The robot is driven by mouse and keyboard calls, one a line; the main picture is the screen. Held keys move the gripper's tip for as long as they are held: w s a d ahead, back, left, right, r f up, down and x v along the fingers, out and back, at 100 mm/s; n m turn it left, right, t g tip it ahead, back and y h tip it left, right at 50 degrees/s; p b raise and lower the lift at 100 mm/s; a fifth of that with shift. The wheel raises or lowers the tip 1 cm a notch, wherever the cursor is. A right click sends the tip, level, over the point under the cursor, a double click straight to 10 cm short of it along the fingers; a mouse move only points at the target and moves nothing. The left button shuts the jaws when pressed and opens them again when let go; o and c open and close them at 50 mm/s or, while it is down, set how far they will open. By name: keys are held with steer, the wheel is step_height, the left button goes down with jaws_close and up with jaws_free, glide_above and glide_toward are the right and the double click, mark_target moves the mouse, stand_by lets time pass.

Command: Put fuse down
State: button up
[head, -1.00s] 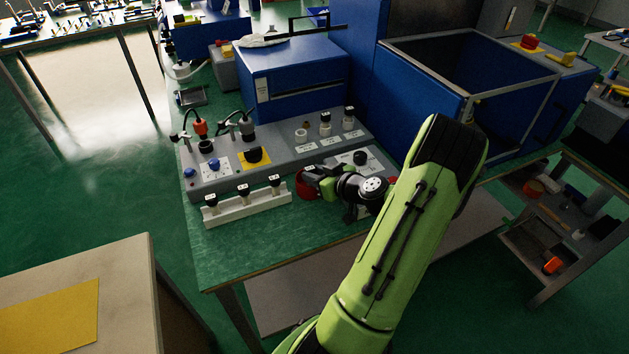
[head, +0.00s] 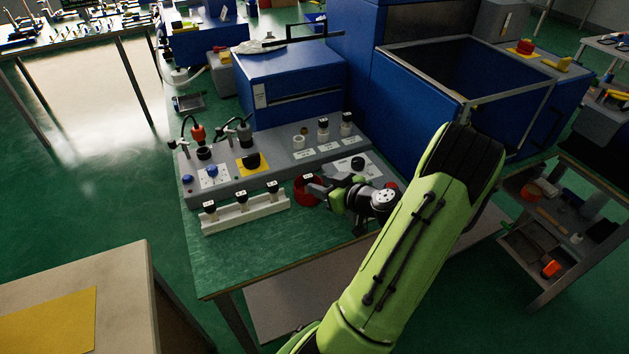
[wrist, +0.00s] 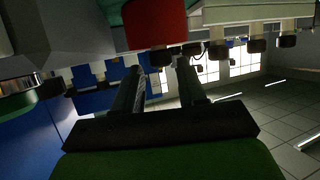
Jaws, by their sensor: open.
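My gripper (head: 322,190) is open and empty, low over the green bench top, just right of a red round dish (head: 304,197). In the wrist view the two fingers (wrist: 160,78) stand apart, with the red dish (wrist: 156,24) beyond their tips. I cannot see inside the dish or tell whether a fuse lies in it. White cylinders with black caps, possibly fuses, stand in a white rack (head: 247,213) left of the dish.
The grey control panel (head: 278,165) with knobs runs behind the dish. A blue box (head: 290,80) and a large blue press housing (head: 415,95) stand behind it. The bench's front (head: 265,253) is clear. A shelf (head: 545,250) stands at the right.

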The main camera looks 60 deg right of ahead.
steer(key=v, duration=0.8)
steer(key=w+a+r+n+g+y, duration=0.1)
steer(key=w+a+n+g+y, duration=0.15)
steer(key=w+a, duration=0.45)
steer(key=w+a+r+n+g+y, duration=0.2)
steer(key=a+g+y, duration=0.1)
steer(key=a, duration=0.8)
steer(key=s+a+r+m+g+h, duration=0.1)
steer(key=s+a+r, duration=0.3)
steer(key=a, duration=0.3)
steer(key=s+a+r+m+g+h, duration=0.1)
steer(key=s+a+r, duration=0.3)
steer(key=s+a, duration=0.2)
steer(key=shift+a+r+p, duration=0.35)
steer(key=shift+a+r, duration=0.05)
steer(key=shift+a, duration=0.85)
steer(key=shift+h, duration=0.25)
step_height(320, 180, up, 12)
steer(key=p, duration=1.2)
